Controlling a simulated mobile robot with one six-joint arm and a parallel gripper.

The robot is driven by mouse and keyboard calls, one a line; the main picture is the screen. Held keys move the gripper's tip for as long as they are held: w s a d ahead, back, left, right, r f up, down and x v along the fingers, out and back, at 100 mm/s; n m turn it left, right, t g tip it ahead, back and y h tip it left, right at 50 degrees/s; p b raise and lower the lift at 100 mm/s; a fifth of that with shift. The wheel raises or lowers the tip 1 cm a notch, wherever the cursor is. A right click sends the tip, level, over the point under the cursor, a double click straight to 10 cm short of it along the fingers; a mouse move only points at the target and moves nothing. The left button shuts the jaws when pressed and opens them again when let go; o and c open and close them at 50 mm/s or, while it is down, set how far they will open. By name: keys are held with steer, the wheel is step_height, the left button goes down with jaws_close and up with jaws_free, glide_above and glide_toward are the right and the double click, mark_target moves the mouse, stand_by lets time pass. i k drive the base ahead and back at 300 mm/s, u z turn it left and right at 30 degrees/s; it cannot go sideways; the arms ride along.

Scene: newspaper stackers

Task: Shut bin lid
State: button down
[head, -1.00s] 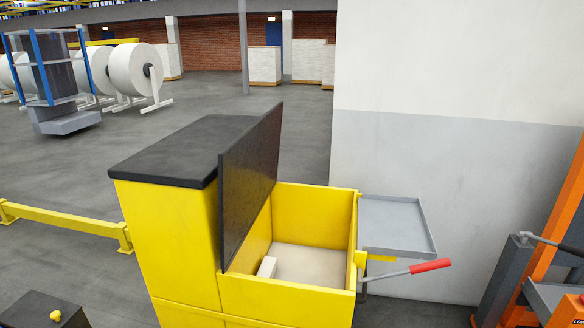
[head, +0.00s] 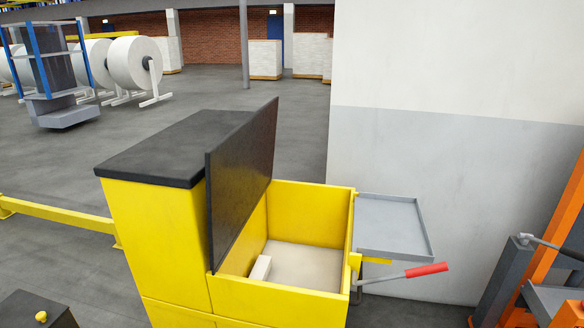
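The yellow bin (head: 312,216) stands open in the middle of the head view. Its black lid (head: 242,180) is raised, standing nearly upright along the left side of the opening. A small white block (head: 261,268) lies on the pale bin floor (head: 302,264) at the left. My gripper is not in view.
A black-topped yellow cabinet (head: 165,150) adjoins the bin on the left. A grey tray (head: 393,226) and a red-handled lever (head: 426,270) stick out on the right. A grey-white wall (head: 455,140) stands behind. Orange equipment (head: 548,250) is at far right, a yellow rail (head: 60,217) at left.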

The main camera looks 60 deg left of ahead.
mark_target(238, 168)
steer(key=u, duration=1.35)
steer(key=k, duration=0.1)
steer(key=z, duration=2.45)
steer(key=k, duration=1.9)
steer(key=u, duration=0.8)
